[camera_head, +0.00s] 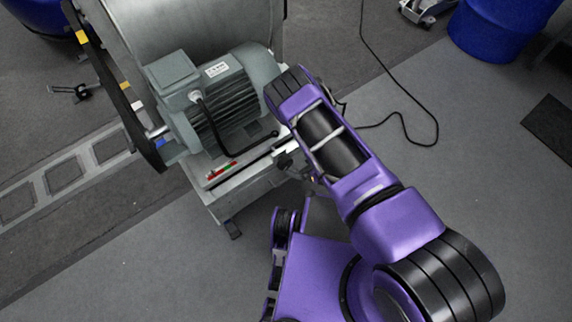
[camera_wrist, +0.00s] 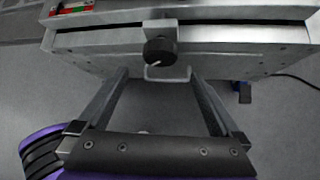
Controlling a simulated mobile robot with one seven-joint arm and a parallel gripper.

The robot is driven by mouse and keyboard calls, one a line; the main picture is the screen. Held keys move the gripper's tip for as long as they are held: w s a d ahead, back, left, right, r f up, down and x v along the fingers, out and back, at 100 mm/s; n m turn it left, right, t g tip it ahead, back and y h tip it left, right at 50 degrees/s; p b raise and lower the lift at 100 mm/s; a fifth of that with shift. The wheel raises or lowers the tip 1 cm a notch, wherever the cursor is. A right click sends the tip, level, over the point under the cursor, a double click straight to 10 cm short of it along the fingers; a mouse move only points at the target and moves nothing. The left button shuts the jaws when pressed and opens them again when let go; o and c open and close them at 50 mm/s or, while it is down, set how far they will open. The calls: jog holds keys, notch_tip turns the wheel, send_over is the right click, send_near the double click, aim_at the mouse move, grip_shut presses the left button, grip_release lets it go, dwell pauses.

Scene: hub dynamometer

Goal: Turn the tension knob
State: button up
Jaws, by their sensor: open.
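The tension knob (camera_wrist: 160,50) is a small black round knob with a white pointer line, on the front face of the metal base plate in the wrist view. In the head view, a small dark knob shape (camera_head: 284,160) shows at the base's front edge, close to my arm. My gripper (camera_wrist: 158,75) is open, its two long fingers pointing toward the base. The knob appears between the fingertips in the picture, with clear space on both sides. I cannot tell the remaining distance in depth. In the head view my arm mostly hides the gripper.
A grey motor (camera_head: 225,100) sits on the base beside a large metal drum (camera_head: 190,22). A red-green gauge strip (camera_head: 222,172) lies on the base's top. A black cable (camera_head: 405,125) runs over the floor at right. A blue barrel (camera_head: 495,28) stands at the back right.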

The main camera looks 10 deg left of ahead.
aim_at(289, 164)
jog(key=b+x, duration=0.2)
jog(key=x, duration=0.8)
jog(key=shift+r, duration=0.1)
jog(key=shift+c, duration=0.2)
jog(key=c, duration=1.2)
jog(key=shift+c, duration=0.2)
jog(key=m+g+y, duration=0.2)
jog(key=shift+d+y, duration=0.1)
jog(key=shift+y, duration=0.3)
jog(key=m+g+y, duration=0.3)
jog(key=shift+y, duration=0.3)
jog(key=o, duration=1.3)
